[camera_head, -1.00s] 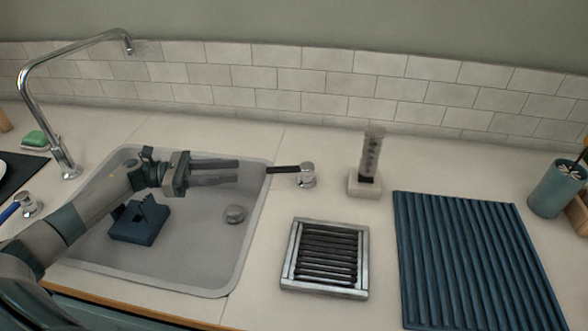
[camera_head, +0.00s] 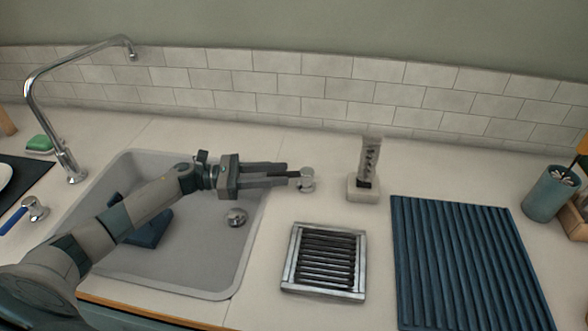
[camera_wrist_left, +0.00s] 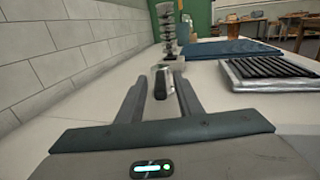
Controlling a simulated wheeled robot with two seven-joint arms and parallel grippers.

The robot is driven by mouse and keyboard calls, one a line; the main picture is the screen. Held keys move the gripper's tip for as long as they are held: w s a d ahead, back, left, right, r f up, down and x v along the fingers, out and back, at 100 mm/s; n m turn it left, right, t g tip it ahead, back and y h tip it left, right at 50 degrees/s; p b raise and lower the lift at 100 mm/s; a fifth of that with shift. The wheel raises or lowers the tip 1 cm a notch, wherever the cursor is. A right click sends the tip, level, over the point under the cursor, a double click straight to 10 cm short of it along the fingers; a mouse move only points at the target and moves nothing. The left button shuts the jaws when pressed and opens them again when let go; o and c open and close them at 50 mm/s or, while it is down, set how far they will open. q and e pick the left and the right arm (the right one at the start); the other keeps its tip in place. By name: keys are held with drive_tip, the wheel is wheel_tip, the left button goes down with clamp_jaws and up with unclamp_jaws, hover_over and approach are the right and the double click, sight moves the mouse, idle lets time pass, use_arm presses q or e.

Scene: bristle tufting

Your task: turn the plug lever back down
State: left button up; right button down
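The plug lever has a chrome base (camera_head: 307,182) on the counter just right of the sink. Its dark handle points left toward the sink and is mostly hidden by my fingers in the head view. My left gripper (camera_head: 287,174) is over the sink's right rim, its fingers level and pointing right at the base. In the left wrist view the lever (camera_wrist_left: 161,82) stands between the two spread fingers, with a gap seeming to show on each side. The sink (camera_head: 215,268) has a round drain (camera_head: 237,218) in its floor. My right gripper is not in view.
A dark blue block (camera_head: 150,236) sits in the sink beneath my arm.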

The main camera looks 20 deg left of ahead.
sight(294, 172)
use_arm(q)
drive_tip(key=shift+p+x, duration=0.45)
drive_tip(key=shift+x, duration=2.05)
clamp_jaws()
